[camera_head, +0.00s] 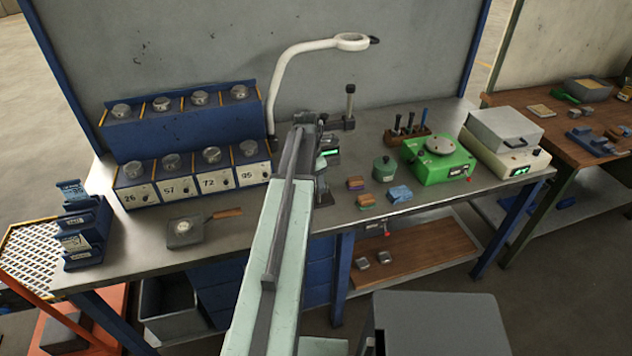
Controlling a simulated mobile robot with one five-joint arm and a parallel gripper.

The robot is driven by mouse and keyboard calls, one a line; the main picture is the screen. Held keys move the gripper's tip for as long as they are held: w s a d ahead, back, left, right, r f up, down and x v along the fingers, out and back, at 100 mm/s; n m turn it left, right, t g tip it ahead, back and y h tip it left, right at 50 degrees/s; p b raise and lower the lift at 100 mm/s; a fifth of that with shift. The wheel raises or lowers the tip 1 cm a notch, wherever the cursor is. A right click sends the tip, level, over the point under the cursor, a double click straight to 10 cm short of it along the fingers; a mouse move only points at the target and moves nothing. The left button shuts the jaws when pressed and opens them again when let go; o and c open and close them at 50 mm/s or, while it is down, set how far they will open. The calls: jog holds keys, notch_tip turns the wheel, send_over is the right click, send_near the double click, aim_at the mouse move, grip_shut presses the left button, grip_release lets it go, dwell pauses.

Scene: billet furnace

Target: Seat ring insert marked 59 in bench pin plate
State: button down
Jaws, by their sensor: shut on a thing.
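My arm reaches across the bench, and its dark wrist end and my gripper (318,165) are above the middle of the bench top. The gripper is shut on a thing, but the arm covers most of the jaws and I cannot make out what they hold. I cannot read a mark 59 anywhere. A blue two-tier rack (185,130) at the left carries several round metal pieces; its lower labels read 26, 57, 72 and 95. A flat grey square piece (185,232) with a pale round centre lies in front of the rack; I cannot tell whether it is the pin plate.
A white lamp (300,48) arches behind my arm. A blue stepped holder (85,232) stands at the left bench end. Right of my arm are small coloured blocks (400,194), a green canister (384,168), a green device (438,160) and a white scale (505,152).

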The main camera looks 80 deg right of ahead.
jog(key=shift+w+a+f+b, duration=0.2)
jog(key=shift+a+f+b, duration=0.55)
jog(key=shift+a+b, duration=0.1)
jog(key=c, duration=0.8)
grip_release()
jog(key=shift+d+r+p, duration=0.2)
jog(key=shift+r+p, duration=0.3)
jog(key=shift+p, duration=0.2)
jog(key=shift+d+r+p, duration=0.4)
jog(key=shift+p, duration=0.4)
jog(key=r+p, duration=0.5)
jog(key=r, duration=0.1)
jog(key=w+r+p, duration=0.1)
jog(key=r+p, duration=0.1)
jog(key=p, duration=0.1)
jog(key=shift+a+r+p, duration=0.25)
jog(key=shift+r+p, duration=0.1)
jog(key=shift+r, duration=0.05)
jog(key=shift+f, duration=0.1)
